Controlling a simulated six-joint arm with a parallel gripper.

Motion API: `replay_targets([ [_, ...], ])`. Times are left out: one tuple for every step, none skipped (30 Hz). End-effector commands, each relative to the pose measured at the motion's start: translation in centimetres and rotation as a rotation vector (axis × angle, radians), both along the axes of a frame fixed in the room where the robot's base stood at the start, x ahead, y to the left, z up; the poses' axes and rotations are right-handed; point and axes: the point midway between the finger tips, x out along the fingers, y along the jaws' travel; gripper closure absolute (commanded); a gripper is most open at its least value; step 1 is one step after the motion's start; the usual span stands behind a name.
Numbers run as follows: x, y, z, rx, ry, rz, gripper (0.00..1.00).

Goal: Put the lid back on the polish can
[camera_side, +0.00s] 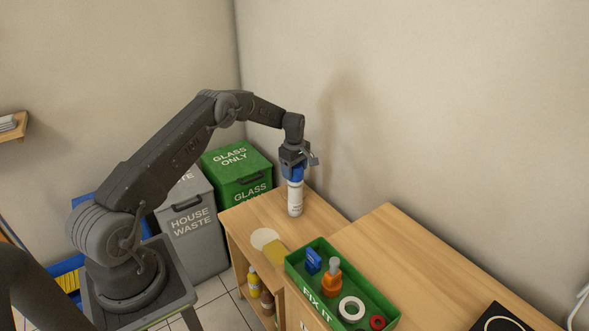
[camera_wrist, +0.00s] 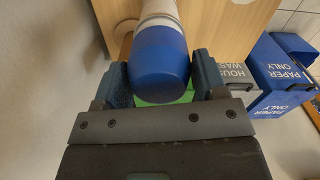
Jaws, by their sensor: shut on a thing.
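The polish can (camera_side: 295,200) is white and stands upright on the low wooden cabinet top, near its far end. Its blue lid (camera_side: 295,173) is at the top of the can, between the jaws of my gripper (camera_side: 292,166). In the wrist view the blue lid (camera_wrist: 160,70) sits between the two dark fingers of my gripper (camera_wrist: 160,82), with the white can body (camera_wrist: 159,12) directly beyond it. Lid and can look in line, with no clear gap between them. My gripper is shut on the lid. Whether the lid is fully seated cannot be told.
A round pale disc (camera_side: 264,238) and a yellow sponge-like block (camera_side: 276,252) lie on the cabinet nearer the camera. A green FIX IT tray (camera_side: 318,291) with tools and tape stands right of them. Waste bins (camera_side: 192,222) stand behind left; the wall is close behind the can.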

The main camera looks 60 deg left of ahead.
Motion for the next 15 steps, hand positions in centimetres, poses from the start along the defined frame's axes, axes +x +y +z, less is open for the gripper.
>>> replay_targets([
  [0.00, 0.00, 0.01, 0.000, 0.000, 0.000, 0.56],
  [0.00, 0.00, 0.00, 0.000, 0.000, 0.000, 0.56],
  [0.00, 0.00, -0.02, 0.000, 0.000, 0.000, 0.56],
  [0.00, 0.00, -0.03, 0.000, 0.000, 0.000, 0.56],
  [0.00, 0.00, -0.04, 0.000, 0.000, 0.000, 0.56],
  [0.00, 0.00, -0.04, 0.000, 0.000, 0.000, 0.56],
  [0.00, 0.00, -0.04, 0.000, 0.000, 0.000, 0.56],
  [0.00, 0.00, -0.04, 0.000, 0.000, 0.000, 0.56],
  [0.00, 0.00, -0.04, 0.000, 0.000, 0.000, 0.56],
  [0.00, 0.00, -0.04, 0.000, 0.000, 0.000, 0.56],
  [0.00, 0.00, -0.04, 0.000, 0.000, 0.000, 0.56],
  [0.00, 0.00, -0.04, 0.000, 0.000, 0.000, 0.56],
  [0.00, 0.00, -0.03, 0.000, 0.000, 0.000, 0.33],
  [0.00, 0.00, -0.03, 0.000, 0.000, 0.000, 0.31],
  [0.00, 0.00, -0.03, 0.000, 0.000, 0.000, 0.27],
])
